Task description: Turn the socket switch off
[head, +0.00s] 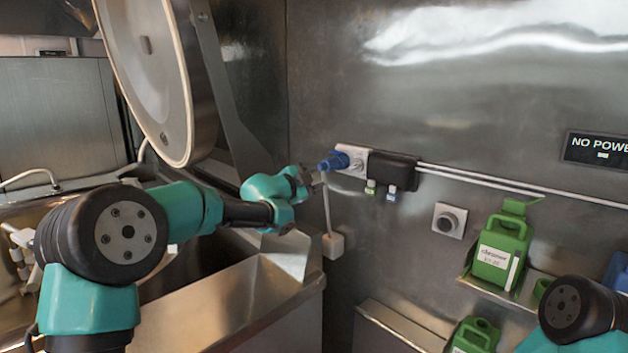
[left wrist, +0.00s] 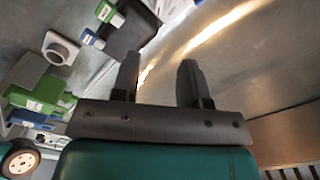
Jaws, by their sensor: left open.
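The socket unit on the steel wall has a pale housing (head: 354,154) with a blue plug-like part (head: 334,161) at its left, and a dark box (head: 395,171) at its right. I cannot make out which part is the switch or how it is set. My left gripper (head: 313,178) is just left of and below the blue part in the head view, seemingly apart from it. In the left wrist view the two fingers (left wrist: 158,76) are open with nothing between them. The dark box (left wrist: 131,36) shows beyond the left finger; the blue part is not visible there. My right gripper is out of view.
Two small tags (head: 391,193) hang under the dark box. A round wall fitting (head: 449,220) and a green jug (head: 501,252) on a shelf are to the right. The large kettle lid (head: 148,70) stands raised at left. A white block (head: 333,245) hangs below the gripper.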

